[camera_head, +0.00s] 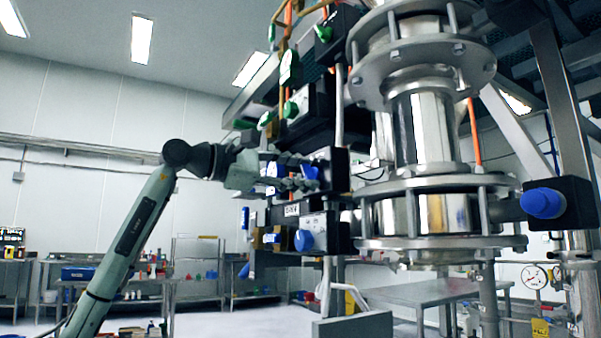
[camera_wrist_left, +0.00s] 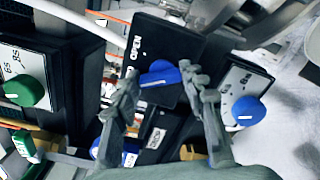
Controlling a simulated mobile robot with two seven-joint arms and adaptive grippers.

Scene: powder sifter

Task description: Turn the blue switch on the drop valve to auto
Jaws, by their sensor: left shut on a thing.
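My left gripper (camera_head: 292,174) reaches in from the left to a black valve box (camera_head: 338,168) beside the steel column. Its fingers partly cover a blue switch (camera_head: 310,172) on that box. In the left wrist view the same blue switch (camera_wrist_left: 160,74) sits between the fingertips of my left gripper (camera_wrist_left: 162,82), which is shut on it. The black box there (camera_wrist_left: 160,40) has a white label that seems to read OPEN. The fingers hide parts of the box face, and I cannot read an auto mark. My right gripper is in neither view.
Another blue knob (camera_head: 304,240) is on a box just below. A further blue knob (camera_wrist_left: 248,110) lies right of the fingers, and a green knob (camera_wrist_left: 25,90) at far left. The steel column (camera_head: 425,130) stands close on the right. Open floor lies behind.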

